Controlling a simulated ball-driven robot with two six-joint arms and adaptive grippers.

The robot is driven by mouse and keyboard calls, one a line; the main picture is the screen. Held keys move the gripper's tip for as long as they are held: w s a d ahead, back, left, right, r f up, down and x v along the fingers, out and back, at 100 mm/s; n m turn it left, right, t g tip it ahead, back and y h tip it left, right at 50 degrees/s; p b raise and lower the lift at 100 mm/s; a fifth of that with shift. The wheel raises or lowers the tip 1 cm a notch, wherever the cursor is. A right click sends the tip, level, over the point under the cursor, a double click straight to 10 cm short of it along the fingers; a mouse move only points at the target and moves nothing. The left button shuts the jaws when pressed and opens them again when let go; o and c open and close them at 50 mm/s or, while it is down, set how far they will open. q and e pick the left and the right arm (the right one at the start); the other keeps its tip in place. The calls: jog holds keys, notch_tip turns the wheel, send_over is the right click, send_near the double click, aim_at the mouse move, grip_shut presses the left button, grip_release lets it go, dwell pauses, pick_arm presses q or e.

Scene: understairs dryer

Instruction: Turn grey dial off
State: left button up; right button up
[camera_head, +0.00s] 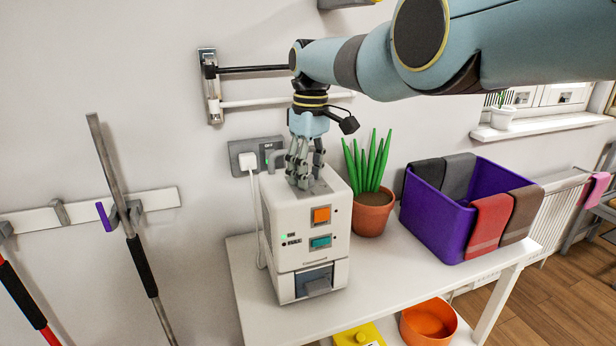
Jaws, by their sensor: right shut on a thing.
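A white box-shaped machine (283,238) stands on the white table. It has an orange button, a teal button and small lights on its front. My right gripper (304,178) reaches down from above and is shut at the top of the machine. Its fingers are around what appears to be the grey dial, which they largely hide, so its setting cannot be read. A grey plate (323,187) shows on the top beside the fingers. My left gripper is not in view.
A grey wall outlet (236,149) with a white plug and an OFF label is behind the machine. A potted plant (371,214) and a purple bin (432,215) with cloths stand to the right. Poles hang on a rail at the left. The table front is clear.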

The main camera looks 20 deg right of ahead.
jog(key=n+b, duration=0.1)
jog(key=n, duration=0.4)
jog(key=shift+a+f+b, duration=0.1)
jog(key=shift+b, duration=0.3)
jog(key=shift+n+b, duration=0.4)
jog(key=shift+n, duration=2)
jog(key=shift+h, duration=0.3)
jog(key=o, duration=1)
jog(key=shift+r, duration=0.3)
jog(key=r, duration=1.1)
jog(key=shift+w+r, duration=0.3)
